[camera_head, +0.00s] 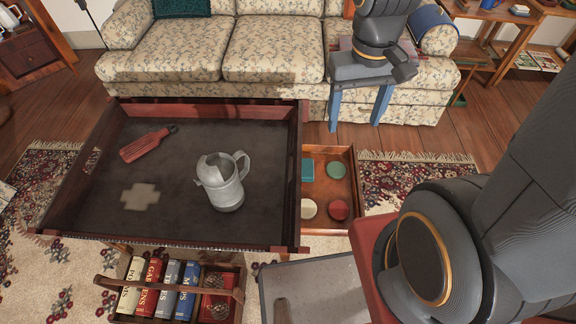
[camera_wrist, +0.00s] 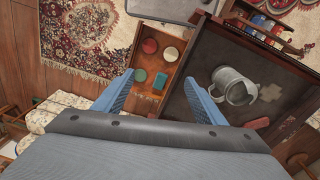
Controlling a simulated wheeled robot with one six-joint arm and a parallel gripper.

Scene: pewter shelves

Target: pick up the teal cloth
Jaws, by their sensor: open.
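A small flat teal square, which looks like the folded teal cloth (camera_head: 308,170), lies in an open wooden drawer (camera_head: 327,231) to the right of the big dark tray table. It also shows in the wrist view (camera_wrist: 159,82), between my fingers in the picture. A green disc (camera_head: 335,169) lies close beside it, with a cream disc (camera_head: 308,209) and a red disc (camera_head: 338,209) nearer the front. My gripper (camera_head: 361,108) is open and empty, with blue fingers pointing down. It is in front of the sofa, beyond the drawer and to its right, apart from the cloth.
The raised-edge tray table (camera_head: 110,222) borders the drawer on the left. It holds a metal jug (camera_head: 222,182), a red slatted tool (camera_head: 146,145) and a pale cross-shaped patch. The floral sofa (camera_head: 270,50) stands behind. A basket of books (camera_head: 160,290) is in front.

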